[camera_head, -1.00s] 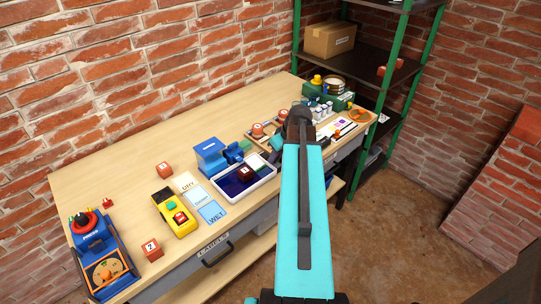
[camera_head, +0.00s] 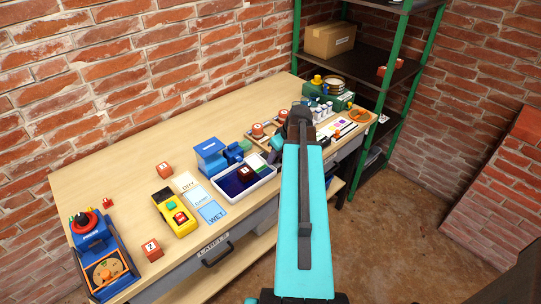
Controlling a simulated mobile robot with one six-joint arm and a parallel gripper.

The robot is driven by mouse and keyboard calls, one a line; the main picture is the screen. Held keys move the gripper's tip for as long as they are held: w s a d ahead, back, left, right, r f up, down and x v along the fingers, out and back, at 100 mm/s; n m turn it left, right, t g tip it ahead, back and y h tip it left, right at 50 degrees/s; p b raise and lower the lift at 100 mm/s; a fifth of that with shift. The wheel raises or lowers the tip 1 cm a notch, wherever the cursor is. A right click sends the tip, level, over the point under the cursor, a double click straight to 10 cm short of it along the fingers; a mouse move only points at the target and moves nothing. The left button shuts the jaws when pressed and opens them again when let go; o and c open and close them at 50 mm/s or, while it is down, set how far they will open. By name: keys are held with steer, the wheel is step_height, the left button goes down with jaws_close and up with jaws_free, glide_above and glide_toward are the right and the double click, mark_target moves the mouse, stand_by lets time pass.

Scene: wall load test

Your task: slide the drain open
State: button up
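A white-rimmed tray (camera_head: 262,184) with a dark blue inside sits at the bench's front edge, and a small dark red block (camera_head: 245,173) is in it. A blue device (camera_head: 211,157) stands at its back left, with a smaller blue part (camera_head: 233,152) beside it. I cannot make out a drain or its slide at this size. My teal arm reaches over the bench, and its dark wrist end is just right of the tray. My gripper (camera_head: 271,156) is small and mostly hidden there; its fingers cannot be told apart.
A yellow meter (camera_head: 176,213), DRY, DAMP and WET cards (camera_head: 212,212) and red numbered blocks (camera_head: 152,250) lie left of the tray. A blue machine (camera_head: 98,258) stands at the far left. Small bottles (camera_head: 320,113) and a green case (camera_head: 340,101) crowd the right end. The bench's back left is clear.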

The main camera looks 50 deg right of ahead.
steer(key=shift+r, duration=0.15)
steer(key=shift+r+p, duration=2)
steer(key=shift+r, duration=1.35)
